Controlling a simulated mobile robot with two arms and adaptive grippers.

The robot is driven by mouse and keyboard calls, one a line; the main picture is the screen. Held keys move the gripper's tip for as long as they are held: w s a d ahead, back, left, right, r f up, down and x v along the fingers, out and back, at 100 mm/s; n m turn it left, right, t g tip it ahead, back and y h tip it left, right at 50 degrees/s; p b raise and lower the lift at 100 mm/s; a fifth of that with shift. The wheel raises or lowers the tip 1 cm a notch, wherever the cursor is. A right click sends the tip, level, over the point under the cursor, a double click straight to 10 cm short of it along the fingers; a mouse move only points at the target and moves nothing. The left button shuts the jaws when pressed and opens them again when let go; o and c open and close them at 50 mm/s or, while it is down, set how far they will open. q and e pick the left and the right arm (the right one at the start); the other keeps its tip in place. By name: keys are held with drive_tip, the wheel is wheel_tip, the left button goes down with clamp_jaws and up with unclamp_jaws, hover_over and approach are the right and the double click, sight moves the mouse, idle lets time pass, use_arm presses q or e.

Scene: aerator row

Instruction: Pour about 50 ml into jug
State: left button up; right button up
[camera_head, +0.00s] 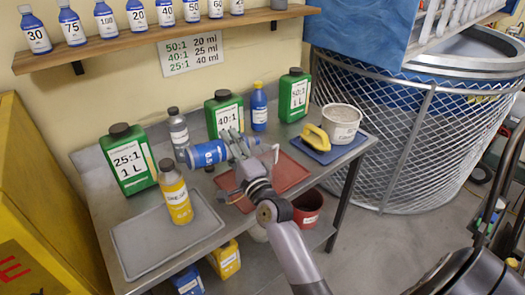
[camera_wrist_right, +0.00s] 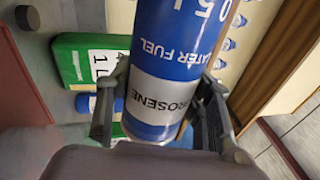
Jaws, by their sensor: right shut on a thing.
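My right gripper (camera_head: 236,148) is shut on a blue bottle (camera_head: 207,153) and holds it lying nearly level above the bench. In the right wrist view, the bottle (camera_wrist_right: 178,45) sits between the two fingers. Its label reads in part "0.5 L", "ATER FUEL" and "ROSENE". Green containers marked 25:1 (camera_head: 128,160), 40:1 (camera_head: 214,120) and 50:1 (camera_head: 292,98) stand upright along the back. My left gripper is not in view.
A yellow bottle (camera_head: 176,195) stands on a grey tray (camera_head: 140,245). A grey bottle (camera_head: 178,132) and another blue bottle (camera_head: 258,108) stand at the back. A white tub (camera_head: 341,122) and yellow sponge (camera_head: 317,138) are at the right. A shelf (camera_head: 150,46) holds numbered bottles.

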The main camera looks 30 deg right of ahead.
drive_tip(key=shift+a+r+m+p, duration=0.25)
drive_tip(key=shift+a+m+p, duration=0.05)
drive_tip(key=shift+m+p, duration=0.1)
idle(0.7)
drive_tip(key=shift+r, duration=0.1)
idle(0.6)
